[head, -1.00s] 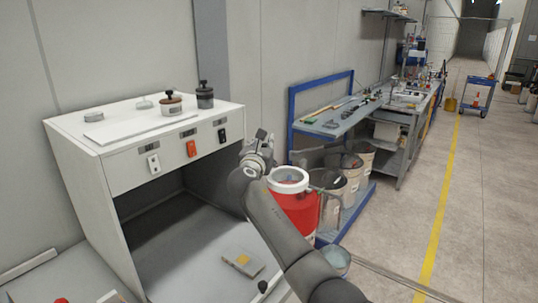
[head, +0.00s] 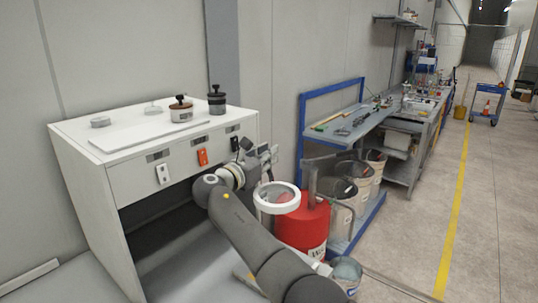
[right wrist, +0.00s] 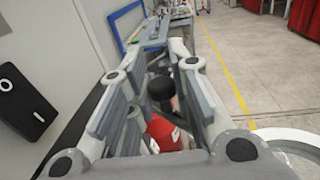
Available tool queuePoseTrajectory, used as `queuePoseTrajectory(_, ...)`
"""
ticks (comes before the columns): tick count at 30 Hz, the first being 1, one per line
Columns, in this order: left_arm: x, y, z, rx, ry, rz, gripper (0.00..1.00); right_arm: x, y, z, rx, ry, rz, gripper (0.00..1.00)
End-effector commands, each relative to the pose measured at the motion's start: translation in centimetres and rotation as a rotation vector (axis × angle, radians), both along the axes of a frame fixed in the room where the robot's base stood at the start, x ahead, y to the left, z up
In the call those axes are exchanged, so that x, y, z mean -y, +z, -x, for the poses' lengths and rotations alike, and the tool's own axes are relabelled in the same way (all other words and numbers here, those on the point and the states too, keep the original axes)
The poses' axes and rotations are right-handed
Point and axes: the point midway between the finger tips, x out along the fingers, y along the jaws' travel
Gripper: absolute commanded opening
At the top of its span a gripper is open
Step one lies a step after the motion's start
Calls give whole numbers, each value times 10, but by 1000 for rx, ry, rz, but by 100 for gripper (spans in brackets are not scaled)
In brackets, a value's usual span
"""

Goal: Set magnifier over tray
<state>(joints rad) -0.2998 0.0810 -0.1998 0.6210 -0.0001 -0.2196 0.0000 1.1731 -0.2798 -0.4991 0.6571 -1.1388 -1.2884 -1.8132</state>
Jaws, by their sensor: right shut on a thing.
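The magnifier is a white ring with a clear lens (head: 277,197). In the head view it hangs in front of the red drum, beside my right gripper (head: 257,156). In the right wrist view, part of its white rim (right wrist: 288,136) shows at the lower right. My right gripper is shut on the magnifier, with a black ball knob (right wrist: 161,88) showing between the fingers. The small tray (head: 242,275) lies on the cabinet floor. My right arm hides most of it. My left gripper is not in view.
The white cabinet (head: 85,175) carries jars, discs and a flat plate on top, and switches on its front. The red drum (head: 302,228) and several pails stand to its right. A blue-framed bench (head: 345,125) is behind. The floor at the right is open.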

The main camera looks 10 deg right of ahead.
Motion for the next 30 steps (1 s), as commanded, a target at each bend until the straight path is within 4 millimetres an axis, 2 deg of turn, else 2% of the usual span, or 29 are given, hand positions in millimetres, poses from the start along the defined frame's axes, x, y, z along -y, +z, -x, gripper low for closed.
queuePoseTrajectory(4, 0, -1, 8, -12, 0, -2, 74, 1, -3, 0, -6, 0, -4, 0)
queuePoseTrajectory(5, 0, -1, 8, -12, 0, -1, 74, 0, -3, 0, -5, 0, -5, 22)
queuePoseTrajectory(9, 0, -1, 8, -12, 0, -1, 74, 0, -2, 0, -4, 0, -3, 40)
queuePoseTrajectory(20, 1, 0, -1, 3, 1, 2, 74, -2, -1, 1, -1, 2, -1, 40)
queuePoseTrajectory(30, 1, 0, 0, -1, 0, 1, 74, -30, -2, 31, -2, 5, -4, 40)
